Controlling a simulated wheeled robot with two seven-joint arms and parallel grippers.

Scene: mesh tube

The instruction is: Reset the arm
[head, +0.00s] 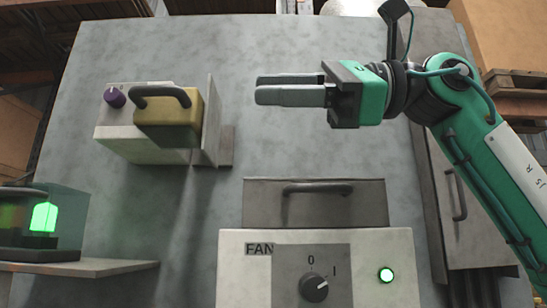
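My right gripper (256,88), green and black with two grey fingers, is in the upper middle of the head view. It points left, and its arm comes in from the right. The two fingers lie close along each other with nothing seen between them, so it looks shut and empty. It is apart from everything around it, above the grey table top (275,145). My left gripper and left arm are not in view.
A white box with a purple knob (115,97) and a yellow handled block (168,119) stand at left. A FAN panel (245,280) with a dial and lit green lamp is in front, by a grey handled drawer or lid (262,209). A green-lit device (44,217) sits lower left.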

